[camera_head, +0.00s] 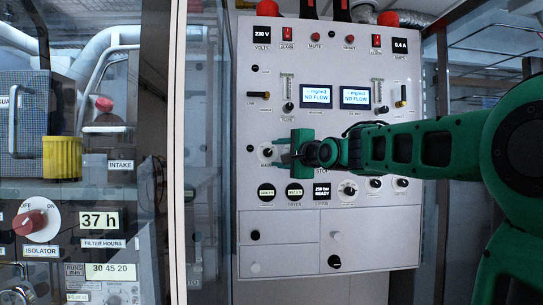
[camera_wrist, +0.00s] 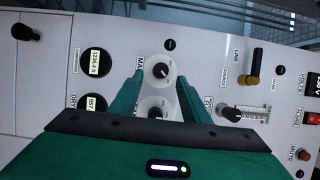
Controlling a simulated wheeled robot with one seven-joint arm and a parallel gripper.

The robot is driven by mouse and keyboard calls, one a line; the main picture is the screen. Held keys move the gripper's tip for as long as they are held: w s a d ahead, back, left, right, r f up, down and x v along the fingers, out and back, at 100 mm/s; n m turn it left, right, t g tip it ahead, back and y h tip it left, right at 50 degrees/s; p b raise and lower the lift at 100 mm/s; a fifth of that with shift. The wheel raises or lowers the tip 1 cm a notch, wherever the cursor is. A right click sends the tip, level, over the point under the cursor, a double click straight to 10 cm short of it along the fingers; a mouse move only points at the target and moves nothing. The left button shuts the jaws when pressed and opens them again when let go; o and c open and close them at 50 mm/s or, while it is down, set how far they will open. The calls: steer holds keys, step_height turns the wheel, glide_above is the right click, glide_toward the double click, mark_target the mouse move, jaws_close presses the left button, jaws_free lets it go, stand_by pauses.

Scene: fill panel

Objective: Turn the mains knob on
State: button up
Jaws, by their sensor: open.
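The mains knob (camera_head: 267,152) is a small black knob on a round white plate, at the left of the grey panel, with a partly covered label beside it. It also shows in the wrist view (camera_wrist: 160,71), near the tips of my fingers. My gripper (camera_head: 284,150) is open and empty, just right of the mains knob in the head view. In the wrist view, my gripper (camera_wrist: 160,80) has one finger on each side of the knob's plate. I cannot tell whether they touch the panel. The knob's setting is too small to read.
A second, similar knob (camera_wrist: 155,113) lies between my fingers, nearer the palm. Round gauges (camera_head: 267,193) sit below the mains knob. Two displays (camera_head: 316,96) reading "NO FLOW" are above. A red isolator knob (camera_head: 30,222) is on separate equipment at the left, beyond a pale upright post (camera_head: 177,150).

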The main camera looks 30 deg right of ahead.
steer(key=shift+s, duration=2.45)
steer(key=shift+f, duration=0.15)
steer(key=s+d+f+n+g+h, duration=0.1)
steer(key=s+f+n+g, duration=0.35)
steer(key=f, duration=0.95)
steer(key=s+d+f+n+g, duration=0.1)
steer(key=s+f+g, duration=0.55)
steer(key=f, duration=0.75)
steer(key=s+a+f+n+g, duration=0.1)
steer(key=s+f+n+g, duration=0.1)
steer(key=s+f, duration=0.3)
steer(key=s+a+f+n+g, duration=0.1)
steer(key=s+f+n+g, duration=0.1)
steer(key=s+f, duration=0.4)
steer(key=s+a+f+n+g+y, duration=0.1)
steer(key=s+f, duration=0.4)
steer(key=s, duration=0.9)
steer(key=shift+a+f+n+g, duration=0.15)
steer(key=shift+a+n+g, duration=0.45)
steer(key=shift+g, duration=0.4)
steer(key=shift+d, duration=0.1)
